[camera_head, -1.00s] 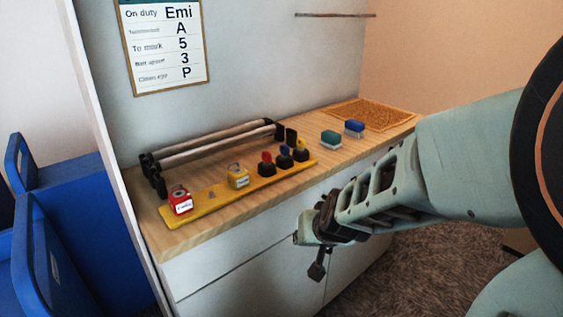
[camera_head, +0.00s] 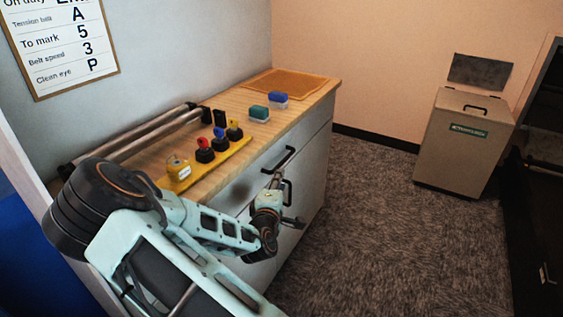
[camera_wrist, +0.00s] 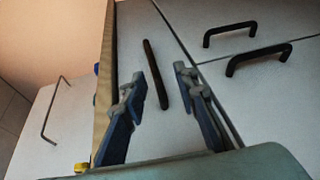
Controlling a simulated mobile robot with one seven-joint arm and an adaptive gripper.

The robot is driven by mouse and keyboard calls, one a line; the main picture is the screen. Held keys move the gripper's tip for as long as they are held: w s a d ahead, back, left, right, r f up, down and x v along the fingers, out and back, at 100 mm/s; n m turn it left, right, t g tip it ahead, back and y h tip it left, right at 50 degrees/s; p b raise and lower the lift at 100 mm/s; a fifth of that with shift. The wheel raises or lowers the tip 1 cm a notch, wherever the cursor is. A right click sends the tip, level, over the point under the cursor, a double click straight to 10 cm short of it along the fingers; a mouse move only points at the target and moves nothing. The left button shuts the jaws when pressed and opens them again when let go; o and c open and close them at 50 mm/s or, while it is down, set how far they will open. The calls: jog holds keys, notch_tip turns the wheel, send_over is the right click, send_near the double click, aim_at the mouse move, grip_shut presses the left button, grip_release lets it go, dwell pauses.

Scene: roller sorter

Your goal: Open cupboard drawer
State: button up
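The cupboard (camera_head: 300,215) is a white cabinet under a wooden worktop (camera_head: 312,88). Its drawer front has a black bar handle (camera_head: 278,160), which also shows in the wrist view (camera_wrist: 153,72). My gripper (camera_head: 274,181) is in front of the cupboard, just below and near that handle in the head view. In the wrist view my gripper (camera_wrist: 157,80) is open, with the drawer handle between and beyond its blue-padded fingers. I cannot tell whether they touch it. The drawer looks shut. Two black door handles (camera_wrist: 230,33) (camera_wrist: 258,59) show on the lower fronts.
On the worktop are a yellow strip (camera_head: 212,165) with coloured knobs, rollers (camera_head: 150,135), a green block (camera_head: 259,112) and a blue block (camera_head: 278,97). A lidded grey-brown bin (camera_head: 463,145) stands at the right. Carpet (camera_head: 370,220) between is clear.

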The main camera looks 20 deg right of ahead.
aim_at(282, 162)
jog(key=shift+n+t, duration=0.5)
jog(key=shift+n, duration=0.4)
jog(key=x, duration=0.3)
jog(key=b+x, duration=0.1)
jog(key=x, duration=0.7)
jog(key=shift+w+a+r, duration=0.2)
jog(key=shift+a+r, duration=0.05)
jog(key=shift+c, duration=0.4)
grip_shut()
